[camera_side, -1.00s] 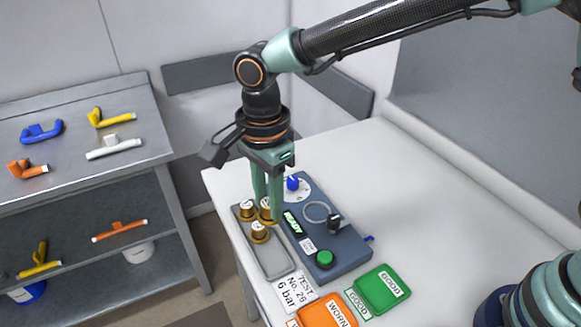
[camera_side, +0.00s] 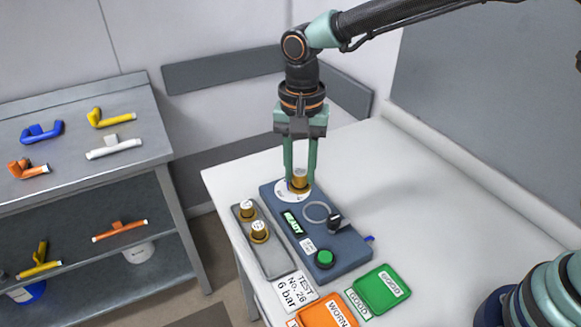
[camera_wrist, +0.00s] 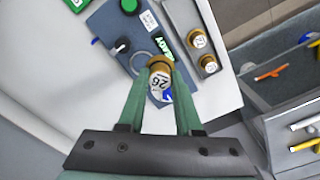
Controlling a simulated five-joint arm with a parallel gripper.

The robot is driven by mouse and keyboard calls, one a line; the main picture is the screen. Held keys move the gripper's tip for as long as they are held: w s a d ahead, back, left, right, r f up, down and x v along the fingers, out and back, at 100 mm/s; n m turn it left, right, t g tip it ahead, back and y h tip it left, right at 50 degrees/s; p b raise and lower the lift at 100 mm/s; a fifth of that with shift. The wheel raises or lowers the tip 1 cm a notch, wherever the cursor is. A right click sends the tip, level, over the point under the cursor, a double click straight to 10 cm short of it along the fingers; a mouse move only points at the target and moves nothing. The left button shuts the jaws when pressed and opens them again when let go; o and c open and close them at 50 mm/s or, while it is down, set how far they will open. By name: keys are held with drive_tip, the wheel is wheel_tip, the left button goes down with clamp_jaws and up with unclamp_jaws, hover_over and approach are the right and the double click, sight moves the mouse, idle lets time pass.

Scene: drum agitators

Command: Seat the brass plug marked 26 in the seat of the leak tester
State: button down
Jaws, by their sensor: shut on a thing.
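My gripper (camera_side: 299,183) is shut on a brass plug (camera_side: 300,178) with a white top. In the wrist view the plug (camera_wrist: 159,78) reads 26 and sits between the fingertips. The leak tester (camera_side: 345,253) is a dark blue block with a READY display (camera_side: 293,223), a green button (camera_side: 324,258) and a black knob (camera_side: 334,221). A pale ring (camera_side: 316,211), perhaps the seat, lies on its top. The plug appears over the white dial with the blue knob, behind the ring. The gap below the plug is hard to tell.
A grey tray (camera_side: 277,268) beside the tester holds two other brass plugs (camera_side: 247,209) (camera_side: 259,231). A card (camera_side: 295,291) reads TEST No. 26, 6 bar. An orange WORN tray (camera_side: 328,314) and green GOOD tray (camera_side: 382,290) lie in front.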

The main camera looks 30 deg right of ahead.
drive_tip(key=shift+w+d+f+n, duration=0.15)
drive_tip(key=shift+d+f+n, duration=0.65)
drive_tip(key=shift+f, duration=0.8)
drive_tip(key=shift+w+d+f+n, duration=0.1)
drive_tip(key=shift+d+f+n, duration=0.7)
drive_tip(key=shift+f, duration=0.85)
drive_tip(key=shift+w+d+f+n, duration=0.15)
drive_tip(key=shift+d+f+n, duration=0.65)
drive_tip(key=shift+f, duration=0.8)
drive_tip(key=shift+d+f, duration=0.1)
drive_tip(key=shift+f, duration=0.35)
drive_tip(key=c, duration=0.5)
unclamp_jaws()
drive_tip(key=o, duration=0.3)
drive_tip(key=shift+r, duration=0.2)
